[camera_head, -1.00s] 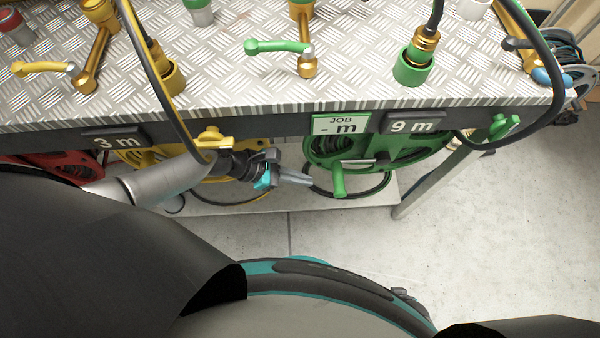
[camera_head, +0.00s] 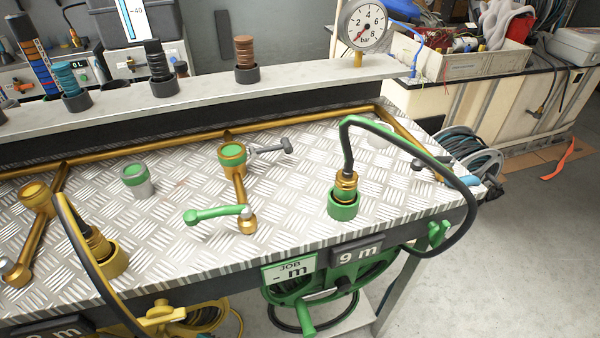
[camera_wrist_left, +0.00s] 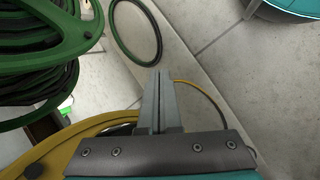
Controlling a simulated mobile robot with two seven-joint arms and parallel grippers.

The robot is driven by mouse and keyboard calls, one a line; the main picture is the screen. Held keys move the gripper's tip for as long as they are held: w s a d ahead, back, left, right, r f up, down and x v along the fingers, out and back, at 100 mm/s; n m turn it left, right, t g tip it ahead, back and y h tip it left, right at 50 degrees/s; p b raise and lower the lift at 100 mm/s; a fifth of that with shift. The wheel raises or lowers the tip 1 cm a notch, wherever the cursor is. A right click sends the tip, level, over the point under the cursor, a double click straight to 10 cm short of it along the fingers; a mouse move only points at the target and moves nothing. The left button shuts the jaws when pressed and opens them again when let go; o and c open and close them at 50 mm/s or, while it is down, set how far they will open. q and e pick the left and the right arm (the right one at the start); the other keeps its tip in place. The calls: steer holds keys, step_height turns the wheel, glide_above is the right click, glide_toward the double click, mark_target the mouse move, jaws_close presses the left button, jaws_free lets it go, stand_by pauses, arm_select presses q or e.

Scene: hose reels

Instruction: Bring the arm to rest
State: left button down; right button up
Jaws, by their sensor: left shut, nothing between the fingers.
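My left gripper (camera_wrist_left: 158,98) shows in the left wrist view with its two grey fingers together and nothing between them. It is over the shelf beneath the bench, beside the green hose reel (camera_wrist_left: 40,35) and above part of the yellow reel (camera_wrist_left: 70,140). In the head view neither gripper is visible. There the green reel (camera_head: 350,278) hangs under the bench edge by the "9 m" sign (camera_head: 357,252) and the "JOB - m" sign (camera_head: 289,270). The yellow reel (camera_head: 205,318) is at the bottom left.
The metal-plate bench (camera_head: 290,200) carries a green-lever valve (camera_head: 220,214), a green socket with a hose end (camera_head: 343,205) and brass pipes. A pressure gauge (camera_head: 365,25) stands behind. A black hose (camera_head: 440,175) loops over the right edge.

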arm_select(q)
steer(key=s+a+f+m+g+y, duration=0.1)
steer(key=s+a+f+m+y, duration=0.1)
steer(key=s+f+m, duration=0.3)
steer(key=s+a+f+m+y, duration=0.3)
steer(key=s+a+f+m, duration=0.1)
steer(key=s+m, duration=0.7)
steer(key=shift+s+a+f+g+p, duration=0.25)
steer(key=shift+s+f+g+p, duration=0.25)
steer(key=shift+s, duration=1.4)
